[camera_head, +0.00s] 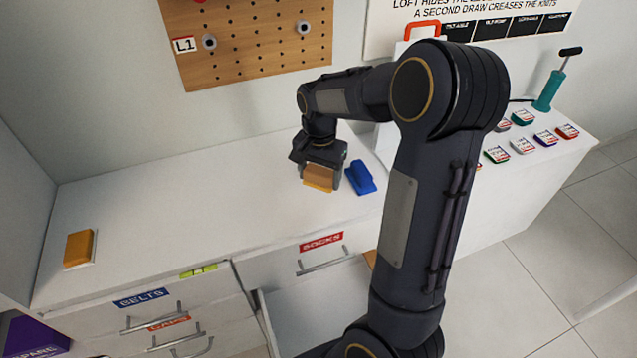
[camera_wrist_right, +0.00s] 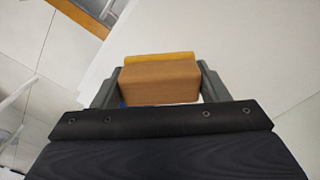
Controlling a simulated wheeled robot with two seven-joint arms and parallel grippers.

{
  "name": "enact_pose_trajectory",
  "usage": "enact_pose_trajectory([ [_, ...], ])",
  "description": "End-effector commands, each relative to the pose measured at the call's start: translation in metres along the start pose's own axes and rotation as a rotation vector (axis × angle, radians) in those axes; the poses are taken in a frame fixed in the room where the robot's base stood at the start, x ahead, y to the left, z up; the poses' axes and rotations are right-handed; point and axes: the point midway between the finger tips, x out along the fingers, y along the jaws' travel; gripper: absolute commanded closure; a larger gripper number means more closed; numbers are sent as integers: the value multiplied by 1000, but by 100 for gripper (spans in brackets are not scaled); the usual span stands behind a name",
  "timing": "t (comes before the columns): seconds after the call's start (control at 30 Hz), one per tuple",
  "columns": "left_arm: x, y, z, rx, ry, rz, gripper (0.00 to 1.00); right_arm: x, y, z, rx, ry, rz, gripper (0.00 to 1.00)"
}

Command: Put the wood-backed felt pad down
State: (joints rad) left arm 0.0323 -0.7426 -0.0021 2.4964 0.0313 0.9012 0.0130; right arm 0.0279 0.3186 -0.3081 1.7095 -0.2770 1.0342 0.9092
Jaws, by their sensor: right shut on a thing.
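The wood-backed felt pad (camera_head: 319,178) is a brown block with a yellow-orange edge. My right gripper (camera_head: 321,174) is shut on it, over the white counter near its front edge. In the right wrist view the pad (camera_wrist_right: 160,80) sits between the two fingers of the gripper (camera_wrist_right: 157,84), wood side toward the camera. I cannot tell whether the pad touches the counter. My left gripper is not in view.
A blue object (camera_head: 360,178) lies just right of the gripper. An orange block (camera_head: 79,248) on a pale base lies at the counter's left end. The white counter (camera_head: 190,190) between is clear. Labelled drawers (camera_head: 322,258) are below; one lower drawer appears pulled out. Several coloured tags (camera_head: 522,146) lie farther right.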

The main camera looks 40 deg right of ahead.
Motion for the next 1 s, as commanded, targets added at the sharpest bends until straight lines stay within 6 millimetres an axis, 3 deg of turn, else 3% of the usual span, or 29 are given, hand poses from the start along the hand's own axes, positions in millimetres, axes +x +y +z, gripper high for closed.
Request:
enact_pose_trajectory([
  [0.03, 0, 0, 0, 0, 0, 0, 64, 12, -3, -8, 2, -3, 5, 60],
  [0.2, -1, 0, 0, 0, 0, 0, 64, 33, -11, -24, 0, -1, 1, 60],
  [0.43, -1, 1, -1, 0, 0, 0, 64, 46, -16, -33, -1, -2, 0, 60],
  [0.6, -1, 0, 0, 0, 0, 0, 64, 71, -16, -32, -2, -2, 1, 60],
  [1.0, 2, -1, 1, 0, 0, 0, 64, 79, -16, -33, -2, 0, -2, 60],
])
